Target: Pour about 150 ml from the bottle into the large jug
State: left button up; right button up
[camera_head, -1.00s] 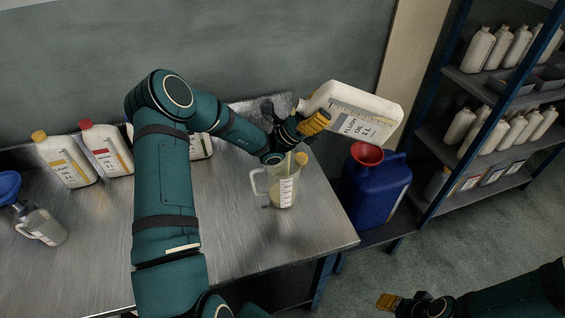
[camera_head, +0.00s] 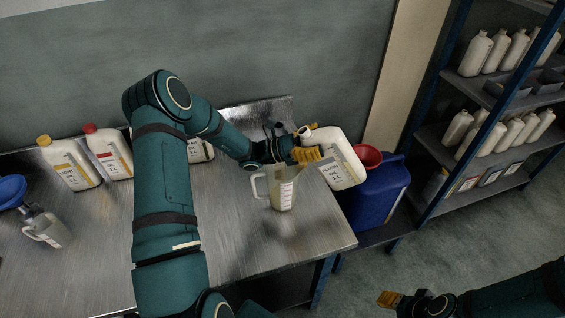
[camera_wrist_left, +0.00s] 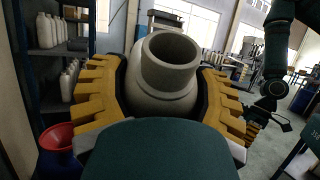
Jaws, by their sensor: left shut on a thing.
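My left gripper (camera_head: 313,140) is shut on the neck of the white bottle (camera_head: 343,160), whose label reads flush oil 1 L. The bottle leans with its mouth up and to the left, just right of and above the jug. In the left wrist view the open bottle mouth (camera_wrist_left: 171,52) shows between the yellow fingers, with no cap on it. The large clear jug (camera_head: 284,193) stands upright on the bench, handle to the left, with pale yellowish liquid in it. My right gripper (camera_head: 390,301) is at the lower right, away from the bench; its opening is unclear.
Capped bottles (camera_head: 70,162) stand along the wall at the bench's back left. A smaller jug (camera_head: 45,229) sits near a blue funnel (camera_head: 11,189). A blue canister (camera_head: 379,190) with a red funnel (camera_head: 367,156) stands right of the bench. A shelf (camera_head: 440,140) holds several bottles.

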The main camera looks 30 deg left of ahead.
aim_at(330, 159)
pick_arm(q)
jog(key=shift+w+r, duration=0.2)
jog(key=shift+d+f, duration=0.1)
jog(key=shift+d+f+g+y, duration=0.15)
jog(key=shift+f+g+y, duration=0.15)
jog(key=shift+f+g, duration=0.1)
jog(key=d+f+y+p, duration=0.1)
jog(key=w+f+g+y+p, duration=0.1)
jog(key=p, duration=0.1)
jog(key=shift+d+f+y, duration=0.2)
jog(key=shift+d+y, duration=0.15)
jog(key=shift+y, duration=0.05)
jog(key=shift+w+d+f+g+y+p, duration=0.1)
jog(key=shift+d+f+g+y+p, duration=0.2)
jog(key=shift+f+g+y+p, duration=0.3)
jog(key=shift+w+d+f+g+y+p, duration=0.15)
jog(key=shift+f+g+y+p, duration=0.1)
jog(key=shift+f+y, duration=0.45)
jog(key=shift+w+d+f+g+y+p, duration=0.15)
jog(key=shift+f+g+y+p, duration=0.1)
jog(key=shift+f+y, duration=0.45)
